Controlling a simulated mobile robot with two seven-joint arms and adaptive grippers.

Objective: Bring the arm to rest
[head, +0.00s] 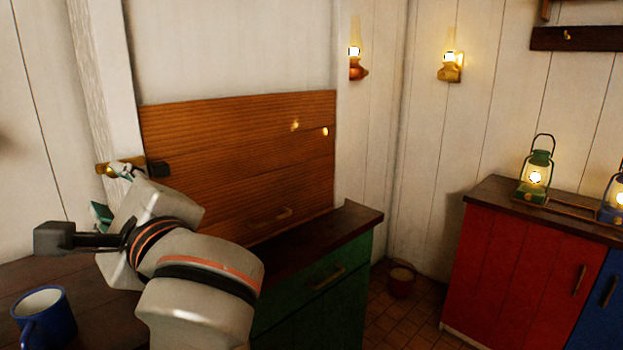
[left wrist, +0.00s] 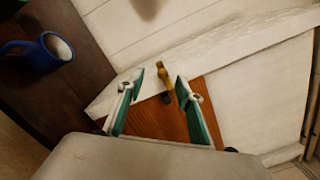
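My left arm (head: 200,265) reaches in from the lower left of the head view. My left gripper (head: 112,190) is near the white post, mostly hidden behind its own wrist. In the left wrist view its two green-lined fingers (left wrist: 158,88) stand apart with nothing held between them. A brass latch (head: 122,165) with a dark end is on the post, at the edge of an upright brown wooden panel (head: 240,140). The latch also shows just beyond the fingertips in the left wrist view (left wrist: 164,74); contact cannot be told. My right gripper is not in view.
A blue mug (head: 42,315) stands on a dark wooden top (head: 80,275) at the lower left. A green cabinet (head: 330,285) stands below the panel. A red cabinet (head: 515,275) bears a lit green lantern (head: 536,175). A bucket (head: 401,280) stands on the floor between the cabinets.

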